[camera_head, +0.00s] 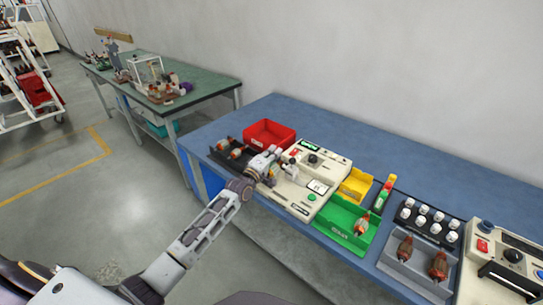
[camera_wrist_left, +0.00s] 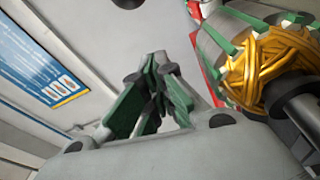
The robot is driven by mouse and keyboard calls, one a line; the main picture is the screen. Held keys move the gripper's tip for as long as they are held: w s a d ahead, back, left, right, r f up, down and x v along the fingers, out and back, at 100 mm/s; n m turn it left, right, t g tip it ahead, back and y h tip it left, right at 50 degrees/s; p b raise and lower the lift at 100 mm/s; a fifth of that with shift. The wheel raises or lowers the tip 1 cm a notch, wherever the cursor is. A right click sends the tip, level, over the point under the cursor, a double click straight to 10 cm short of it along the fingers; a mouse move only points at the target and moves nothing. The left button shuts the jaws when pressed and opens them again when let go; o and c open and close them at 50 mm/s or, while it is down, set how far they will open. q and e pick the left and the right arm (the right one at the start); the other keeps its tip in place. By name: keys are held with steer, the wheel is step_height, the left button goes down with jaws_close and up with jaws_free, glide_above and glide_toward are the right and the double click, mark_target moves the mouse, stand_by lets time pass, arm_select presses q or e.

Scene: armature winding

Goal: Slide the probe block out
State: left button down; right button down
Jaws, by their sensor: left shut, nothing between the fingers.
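The cream tester (camera_head: 325,163) sits on the blue bench with a small display, a dark knob and a green button. A small pale part with dark details (camera_head: 292,161) on its left half may be the probe block; it is too small to be sure. My left gripper (camera_head: 274,153) is over the tester's left side, close to that part; whether they touch I cannot tell. In the left wrist view the green-padded fingers (camera_wrist_left: 155,95) are shut and empty. An armature with copper winding (camera_wrist_left: 275,62) stands right of the fingers, apart from them. My right gripper is out of view.
A red bin (camera_head: 269,133) and a dark tray with armatures (camera_head: 228,150) lie left of the tester. A green bin (camera_head: 339,229) and a yellow bin (camera_head: 356,184) are right of it. A grey tray (camera_head: 408,272) with two armatures stands farther right. The bench's back strip is clear.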

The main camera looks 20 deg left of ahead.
mark_target(292, 168)
arm_select(q)
steer(key=shift+s+d+f+p, duration=0.1)
steer(key=shift+s+d+p, duration=0.15)
steer(key=shift+d, duration=0.4)
steer(key=shift+s+d+f+p, duration=0.1)
steer(key=shift+s+d, duration=0.1)
steer(key=shift+d, duration=0.45)
steer(key=shift+s+d+f, duration=0.1)
steer(key=shift+s+d, duration=0.1)
steer(key=shift+d, duration=0.1)
steer(key=shift+s+d, duration=0.1)
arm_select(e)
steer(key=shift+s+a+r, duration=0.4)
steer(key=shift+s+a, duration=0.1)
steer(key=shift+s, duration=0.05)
